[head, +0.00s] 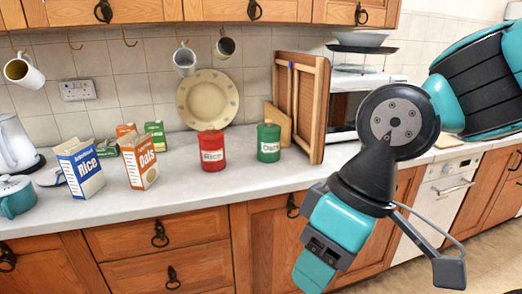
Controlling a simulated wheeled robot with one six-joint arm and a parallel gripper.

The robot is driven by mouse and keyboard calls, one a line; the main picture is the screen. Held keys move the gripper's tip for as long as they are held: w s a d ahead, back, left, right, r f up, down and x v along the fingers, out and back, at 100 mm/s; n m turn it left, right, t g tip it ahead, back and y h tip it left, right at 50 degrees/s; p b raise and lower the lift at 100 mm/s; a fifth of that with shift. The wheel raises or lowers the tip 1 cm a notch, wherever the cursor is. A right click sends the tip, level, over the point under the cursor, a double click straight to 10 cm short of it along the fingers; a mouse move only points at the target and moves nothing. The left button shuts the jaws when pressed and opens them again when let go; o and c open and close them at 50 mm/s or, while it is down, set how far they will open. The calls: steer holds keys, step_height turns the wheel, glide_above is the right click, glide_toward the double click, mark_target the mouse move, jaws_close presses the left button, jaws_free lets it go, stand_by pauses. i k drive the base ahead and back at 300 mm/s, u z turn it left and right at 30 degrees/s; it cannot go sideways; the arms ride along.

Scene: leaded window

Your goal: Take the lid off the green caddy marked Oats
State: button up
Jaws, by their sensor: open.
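The green caddy marked Oats (268,143) stands upright on the worktop in the head view, right of the red caddy marked Rice (211,151). Its green lid (269,125) sits on top. My gripper (315,272) hangs at the lower right, in front of the counter and lower in the picture than the caddy. It is apart from the caddy and holds nothing that I can see. Its fingers are open, though the view shows them poorly.
An orange Oats box (139,161) and a blue Rice box (80,169) stand to the left. A plate (207,99) leans on the tiles behind the caddies. Wooden boards (302,105) stand close at the green caddy's right. Bare worktop (180,190) lies in front.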

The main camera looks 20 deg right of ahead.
mark_target(269, 126)
steer(key=u, duration=0.4)
steer(key=i, duration=1.45)
steer(key=z, duration=0.45)
